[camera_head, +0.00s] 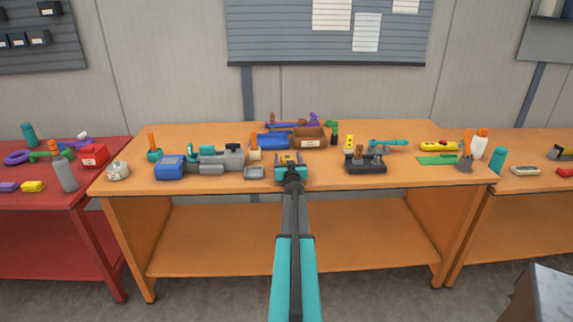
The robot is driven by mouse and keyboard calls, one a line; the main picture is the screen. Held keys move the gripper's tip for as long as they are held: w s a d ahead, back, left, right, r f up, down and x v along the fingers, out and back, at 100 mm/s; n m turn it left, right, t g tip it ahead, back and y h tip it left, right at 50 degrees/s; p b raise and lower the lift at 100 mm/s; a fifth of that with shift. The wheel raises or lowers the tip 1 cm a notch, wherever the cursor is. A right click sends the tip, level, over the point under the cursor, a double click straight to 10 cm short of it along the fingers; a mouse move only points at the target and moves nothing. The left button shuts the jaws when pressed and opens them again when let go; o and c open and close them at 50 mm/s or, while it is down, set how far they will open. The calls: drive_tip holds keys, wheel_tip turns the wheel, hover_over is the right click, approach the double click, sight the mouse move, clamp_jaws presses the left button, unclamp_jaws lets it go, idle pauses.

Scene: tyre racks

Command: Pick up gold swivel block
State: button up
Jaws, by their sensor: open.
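My arm reaches forward from the bottom centre over the orange workbench (225,182). My gripper (290,160) is at the bench's middle, seen from behind, with its jaws open. A small gold piece shows at the jaws, partly hidden by the gripper; it may be the gold swivel block, but it is too small to be sure. I cannot tell whether the jaws touch it.
A blue and grey machine (210,160) and a small grey tray (253,173) stand left of my gripper. A brown box (309,138) and a blue case (272,141) are behind it. A dark vise-like tool (366,164) stands to the right. The front bench strip is mostly clear.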

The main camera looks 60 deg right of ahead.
sight(288, 155)
drive_tip(key=c, duration=1.3)
drive_tip(key=shift+r, duration=0.15)
drive_tip(key=shift+r+p, duration=0.35)
drive_tip(key=shift+r, duration=1.25)
drive_tip(key=w+a+r+b+v, duration=0.1)
drive_tip(key=v, duration=1.5)
drive_tip(key=shift+w+r, duration=0.25)
drive_tip(key=shift+w, duration=0.05)
drive_tip(key=shift+a, duration=0.1)
